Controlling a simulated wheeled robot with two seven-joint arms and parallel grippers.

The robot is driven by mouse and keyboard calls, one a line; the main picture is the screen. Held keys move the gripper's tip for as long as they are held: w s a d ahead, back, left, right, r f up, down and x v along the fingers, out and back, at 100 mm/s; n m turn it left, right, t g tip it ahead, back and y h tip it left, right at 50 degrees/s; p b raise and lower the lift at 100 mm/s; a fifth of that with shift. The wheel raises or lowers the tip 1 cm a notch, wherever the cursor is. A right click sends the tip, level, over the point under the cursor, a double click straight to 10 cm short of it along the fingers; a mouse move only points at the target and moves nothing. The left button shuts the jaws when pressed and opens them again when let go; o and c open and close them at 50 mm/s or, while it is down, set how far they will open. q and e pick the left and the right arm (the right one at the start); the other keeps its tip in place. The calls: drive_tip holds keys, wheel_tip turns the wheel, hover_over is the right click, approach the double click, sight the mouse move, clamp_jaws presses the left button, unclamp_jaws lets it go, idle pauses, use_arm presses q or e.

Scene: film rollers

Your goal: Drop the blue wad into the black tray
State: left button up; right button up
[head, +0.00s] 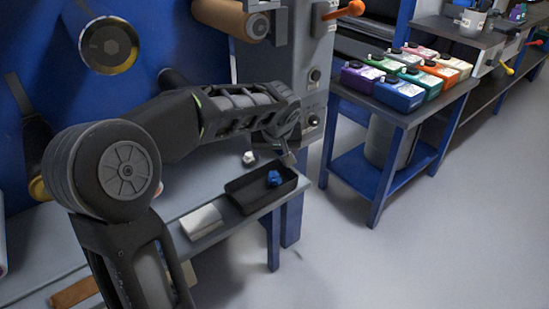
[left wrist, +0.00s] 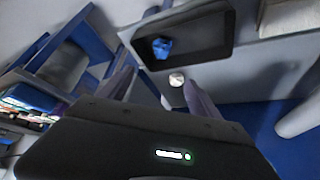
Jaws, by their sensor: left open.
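The blue wad (head: 274,178) lies inside the black tray (head: 247,207), toward its right end. The tray sits at the right front end of the grey bench. In the left wrist view the blue wad (left wrist: 162,47) also lies in the black tray (left wrist: 214,57). My left gripper (head: 289,158) is above the bench, just beyond the tray in the head view. In the left wrist view its two fingers (left wrist: 158,88) are spread apart with nothing held between them. My right gripper is in neither view.
A small white wad (head: 249,158) lies on the bench behind the tray; it also shows in the left wrist view (left wrist: 177,79). A white folded cloth (head: 201,221) lies left of the tray. A blue-legged table (head: 400,118) with several coloured containers stands to the right, across open floor.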

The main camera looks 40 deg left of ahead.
use_arm(q)
drive_tip(key=shift+v, duration=1.1)
drive_tip(key=s+d+f+m+g+h, duration=0.1)
drive_tip(key=s+d+f+m+h, duration=0.15)
drive_tip(key=d+f, duration=0.8)
drive_tip(key=s+d+f+m+g+h, duration=0.1)
drive_tip(key=d+f+m+h, duration=0.15)
drive_tip(key=d+f, duration=0.85)
drive_tip(key=s+d+f+h, duration=0.1)
drive_tip(key=s+d+f, duration=0.2)
drive_tip(key=s+f, duration=0.3)
drive_tip(key=s+d+f+g+h, duration=0.1)
drive_tip(key=s+d+f, duration=0.3)
drive_tip(key=s+f, duration=0.3)
drive_tip(key=s+d+f+m+g, duration=0.1)
drive_tip(key=s+d+f, duration=0.2)
drive_tip(key=s+f, duration=0.3)
drive_tip(key=s, duration=0.2)
drive_tip(key=shift+s+d+f+h, duration=0.15)
drive_tip(key=shift+s+f+h, duration=0.15)
drive_tip(key=shift+h, duration=0.1)
drive_tip(key=shift+r, duration=0.1)
